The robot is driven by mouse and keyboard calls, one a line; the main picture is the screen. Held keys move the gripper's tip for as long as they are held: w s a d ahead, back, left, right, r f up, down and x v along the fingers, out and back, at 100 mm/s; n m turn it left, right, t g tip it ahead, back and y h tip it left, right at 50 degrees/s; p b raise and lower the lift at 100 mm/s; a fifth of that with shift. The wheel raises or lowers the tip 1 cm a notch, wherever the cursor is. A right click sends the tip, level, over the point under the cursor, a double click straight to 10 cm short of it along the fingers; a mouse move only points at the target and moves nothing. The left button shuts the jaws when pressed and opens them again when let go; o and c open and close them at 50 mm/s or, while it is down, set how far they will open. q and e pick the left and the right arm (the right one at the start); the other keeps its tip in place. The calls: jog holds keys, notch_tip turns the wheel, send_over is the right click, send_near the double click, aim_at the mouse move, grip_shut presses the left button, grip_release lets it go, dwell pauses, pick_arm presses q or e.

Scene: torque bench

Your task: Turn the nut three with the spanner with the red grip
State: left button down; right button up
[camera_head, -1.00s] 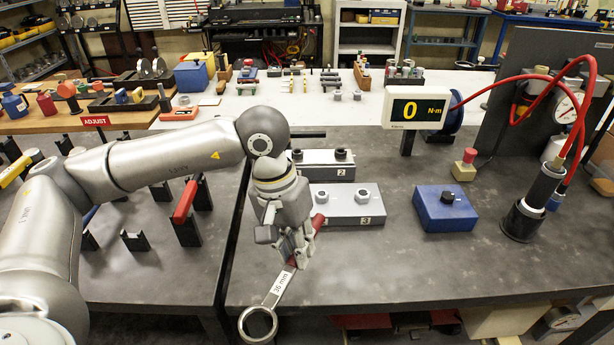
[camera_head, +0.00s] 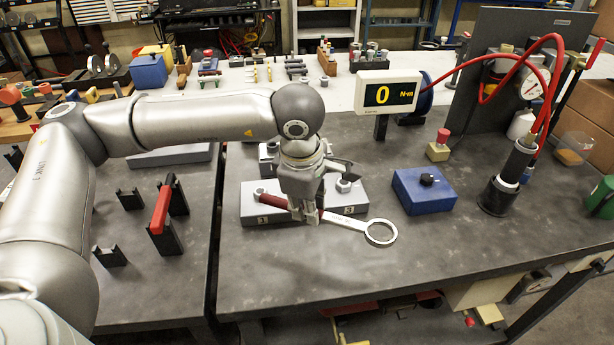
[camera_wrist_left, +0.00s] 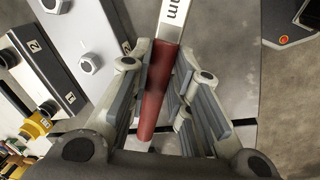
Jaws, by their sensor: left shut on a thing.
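My left gripper (camera_head: 312,212) is shut on the red grip (camera_head: 276,201) of the spanner and holds it in front of the grey nut block (camera_head: 300,220). The spanner's steel shaft and ring end (camera_head: 381,232) point right, the ring empty and to the right of the block. In the left wrist view the red grip (camera_wrist_left: 157,100) lies between the fingers. Nut three (camera_head: 343,185) sits on the block's right part, just behind the gripper, near a label that reads 3. Another nut (camera_head: 261,191) is at the block's left end. My right gripper is out of view.
A blue box (camera_head: 424,190) with a black knob and a display reading 0 N·m (camera_head: 389,92) are to the right. A red-handled tool (camera_head: 161,210) rests in a holder at left. The front bench is clear.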

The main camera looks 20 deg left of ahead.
pick_arm(q)
jog(key=shift+w+r+n, duration=0.15)
jog(key=shift+w+n, duration=0.1)
jog(key=shift+n, duration=0.35)
jog(key=shift+w+r+n, duration=0.15)
jog(key=shift+w+n, duration=0.05)
jog(key=shift+n, duration=0.4)
jog(key=w+a+r+n+g+y, duration=0.2)
jog(key=w+n, duration=0.1)
jog(key=n, duration=0.8)
jog(key=f, duration=0.1)
jog(key=f+b, duration=0.1)
jog(key=f, duration=0.1)
jog(key=f+b, duration=0.1)
jog(key=f, duration=0.1)
jog(key=shift+w+f, duration=0.25)
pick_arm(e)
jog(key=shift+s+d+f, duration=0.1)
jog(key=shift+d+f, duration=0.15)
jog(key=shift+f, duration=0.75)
pick_arm(q)
jog(key=shift+s+f, duration=0.1)
jog(key=shift+f, duration=0.05)
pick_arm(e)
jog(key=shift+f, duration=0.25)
